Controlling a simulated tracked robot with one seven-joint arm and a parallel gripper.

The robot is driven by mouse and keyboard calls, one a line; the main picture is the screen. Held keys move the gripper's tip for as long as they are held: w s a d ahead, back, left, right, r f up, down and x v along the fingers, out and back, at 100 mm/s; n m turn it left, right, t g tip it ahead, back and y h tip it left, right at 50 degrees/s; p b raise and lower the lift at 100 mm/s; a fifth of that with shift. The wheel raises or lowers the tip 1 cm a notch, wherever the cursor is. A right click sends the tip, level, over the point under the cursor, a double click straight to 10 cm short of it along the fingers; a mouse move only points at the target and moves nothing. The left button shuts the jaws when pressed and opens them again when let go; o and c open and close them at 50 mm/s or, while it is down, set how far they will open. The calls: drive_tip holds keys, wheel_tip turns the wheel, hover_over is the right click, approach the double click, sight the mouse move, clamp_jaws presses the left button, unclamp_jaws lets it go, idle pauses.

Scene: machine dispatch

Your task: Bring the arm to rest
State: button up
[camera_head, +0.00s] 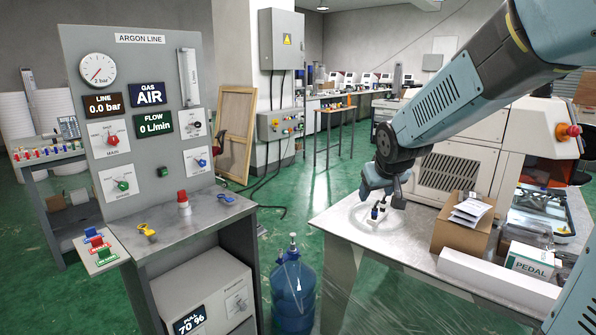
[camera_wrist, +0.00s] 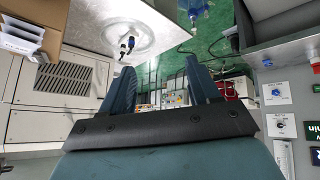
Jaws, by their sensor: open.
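My arm reaches in from the upper right in the head view and bends down over the pale worktable (camera_head: 335,222). My gripper (camera_head: 385,192) hangs above the table's left part. In the wrist view my gripper (camera_wrist: 160,78) shows two dark blue fingers spread apart, with nothing held between them. Small dark fittings (camera_head: 377,212) stand on a round mark on the table, close below the gripper in the head view. They also show in the wrist view (camera_wrist: 126,47), beyond the fingers. I cannot tell the exact gap between fingertips and fittings.
A cardboard box (camera_head: 460,232), a white long box (camera_head: 498,279) and a PEDAL box (camera_head: 529,260) crowd the table's right side. A pale machine (camera_head: 470,160) stands behind. The argon panel (camera_head: 135,75) is at left. A blue bottle (camera_head: 293,290) stands between panel and table.

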drive_tip(key=s+d+r+m+g, duration=0.1)
drive_tip(key=s+d+r, duration=0.1)
drive_tip(key=s, duration=1)
drive_tip(key=s+d+r+m+g, duration=0.1)
drive_tip(key=s+d+r, duration=0.1)
drive_tip(key=s, duration=1.1)
drive_tip(key=shift+r, duration=0.25)
